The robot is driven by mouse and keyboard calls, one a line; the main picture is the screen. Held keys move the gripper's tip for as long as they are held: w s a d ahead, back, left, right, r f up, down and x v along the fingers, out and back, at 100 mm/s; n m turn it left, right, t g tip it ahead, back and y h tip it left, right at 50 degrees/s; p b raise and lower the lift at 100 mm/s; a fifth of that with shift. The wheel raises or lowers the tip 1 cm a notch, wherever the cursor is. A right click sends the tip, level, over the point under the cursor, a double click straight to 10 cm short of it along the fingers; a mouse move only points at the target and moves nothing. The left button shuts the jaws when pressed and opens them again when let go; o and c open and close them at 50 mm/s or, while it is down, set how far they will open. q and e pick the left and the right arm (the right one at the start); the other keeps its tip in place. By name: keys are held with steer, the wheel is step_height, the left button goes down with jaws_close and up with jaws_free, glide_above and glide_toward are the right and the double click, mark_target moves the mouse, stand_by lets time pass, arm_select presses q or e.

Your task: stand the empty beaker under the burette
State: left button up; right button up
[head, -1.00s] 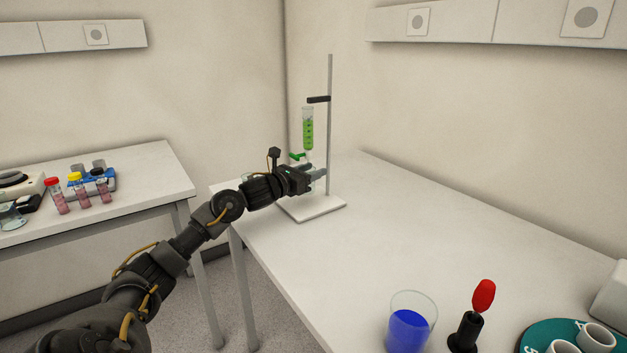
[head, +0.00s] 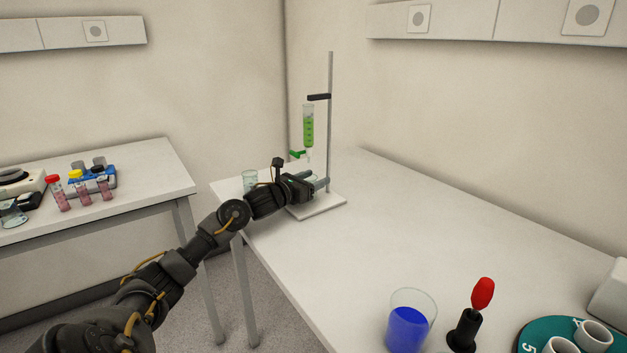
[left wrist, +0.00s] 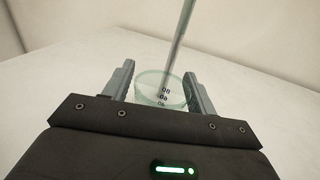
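The burette (head: 308,126), filled with green liquid, hangs upright from a clamp on a stand rod, its green tap below. The stand's white base (head: 322,204) rests on the table. My left gripper (head: 322,182) is low over the base, below the burette tip. In the left wrist view a clear, graduated, empty beaker (left wrist: 162,90) is between its two fingers (left wrist: 160,85), which appear closed on its sides. In the head view the gripper mostly hides this beaker, so I cannot tell whether it touches the base. My right gripper is not in view.
Another clear glass (head: 250,181) stands at the table's left edge, behind my left arm. A beaker of blue liquid (head: 407,330), a red-topped black holder (head: 465,330) and a teal tray (head: 530,334) with cups are in front. The table's middle is clear.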

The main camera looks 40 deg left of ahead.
arm_select(q)
steer(key=shift+o, duration=0.7)
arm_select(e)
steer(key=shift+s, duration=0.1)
arm_select(q)
steer(key=shift+r, duration=0.1)
steer(key=shift+s, duration=0.35)
steer(key=s, duration=0.3)
steer(key=s+b, duration=0.1)
steer(key=s, duration=0.2)
steer(key=s+a, duration=0.1)
steer(key=s, duration=0.2)
steer(key=shift+s+b, duration=0.35)
steer(key=shift+b, duration=0.05)
steer(key=shift+s, duration=0.8)
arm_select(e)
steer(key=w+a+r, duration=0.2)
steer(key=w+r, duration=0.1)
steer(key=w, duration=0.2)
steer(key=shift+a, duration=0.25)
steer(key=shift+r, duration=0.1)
